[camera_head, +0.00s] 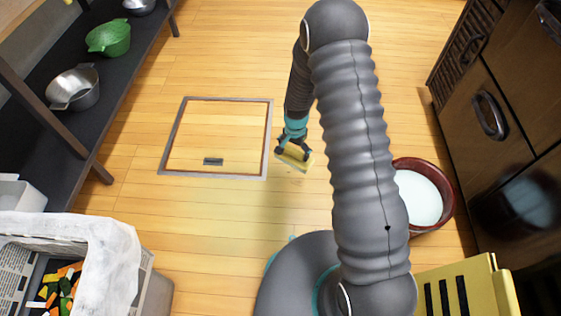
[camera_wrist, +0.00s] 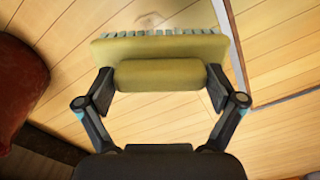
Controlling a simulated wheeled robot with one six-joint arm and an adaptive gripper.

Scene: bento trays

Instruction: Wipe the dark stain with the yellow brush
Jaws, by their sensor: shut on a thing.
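The yellow brush (camera_head: 297,160) is in my gripper (camera_head: 293,152), low over the wooden floor and just right of the framed floor hatch. In the wrist view the brush (camera_wrist: 158,74) lies crosswise between the two fingers, with its pale bristles along the far edge. My gripper (camera_wrist: 160,92) is shut on its handle block. I cannot tell whether the bristles touch the floor. A faint dark smudge (camera_wrist: 150,18), which may be the stain, shows on the boards just beyond the bristles. In the head view the stain is too faint to place surely.
The floor hatch (camera_head: 268,140) has a metal frame and a dark handle. A red-brown tub (camera_head: 449,205) with whitish contents stands right of my arm, near wooden cabinets (camera_head: 520,110). A dark shelf (camera_head: 50,130) with bowls is left. A bin of vegetable scraps (camera_head: 120,265) is front left.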

